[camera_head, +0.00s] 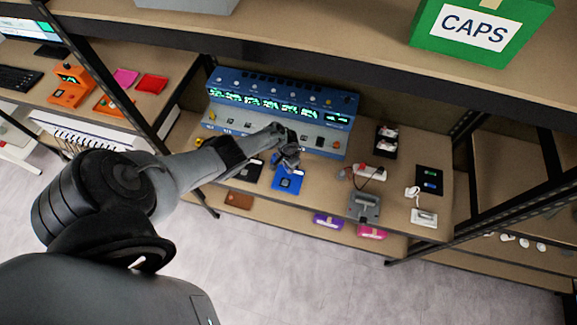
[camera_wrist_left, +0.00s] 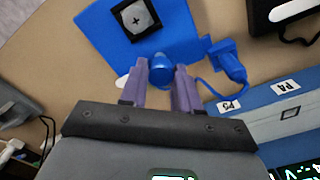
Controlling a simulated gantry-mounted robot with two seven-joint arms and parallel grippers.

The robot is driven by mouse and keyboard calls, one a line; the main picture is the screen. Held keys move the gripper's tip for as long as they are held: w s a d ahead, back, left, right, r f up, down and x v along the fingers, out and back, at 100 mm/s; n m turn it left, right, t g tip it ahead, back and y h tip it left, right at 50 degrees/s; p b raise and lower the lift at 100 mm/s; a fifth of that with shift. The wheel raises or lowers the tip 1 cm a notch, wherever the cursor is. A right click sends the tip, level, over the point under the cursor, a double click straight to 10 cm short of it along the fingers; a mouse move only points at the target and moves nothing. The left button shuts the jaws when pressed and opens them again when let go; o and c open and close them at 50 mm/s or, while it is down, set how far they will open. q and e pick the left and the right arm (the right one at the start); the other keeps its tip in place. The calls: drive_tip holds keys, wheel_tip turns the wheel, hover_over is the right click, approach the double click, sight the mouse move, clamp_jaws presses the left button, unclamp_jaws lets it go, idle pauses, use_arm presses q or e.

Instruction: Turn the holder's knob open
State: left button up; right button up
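The blue holder (camera_head: 288,184) lies on the workbench in front of the blue console. In the left wrist view it is a flat blue plate (camera_wrist_left: 185,28) with a dark and silver square marked with a cross (camera_wrist_left: 136,19). Its round blue knob (camera_wrist_left: 160,70) is near the plate's edge. My left gripper (camera_head: 288,160) is over the holder in the head view. In the left wrist view its two purple fingers (camera_wrist_left: 161,72) stand apart, one on each side of the knob. I cannot tell whether they press on it. My right gripper is not in view.
The blue console (camera_head: 285,103) stands behind, with a blue plug and cable (camera_wrist_left: 230,62) near the holder. A black holder (camera_head: 246,168) lies to the left. A grey device (camera_head: 364,207) and a black box (camera_head: 386,141) are to the right. A shelf with a green CAPS box (camera_head: 474,32) overhangs.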

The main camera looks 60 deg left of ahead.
use_arm(q)
drive_tip(key=o, duration=0.4)
drive_tip(key=shift+r+p, duration=0.45)
drive_tip(key=shift+r, duration=0.1)
wheel_tip(320, 180, up, 10)
drive_tip(key=p, duration=0.5)
drive_tip(key=shift+f, duration=0.15)
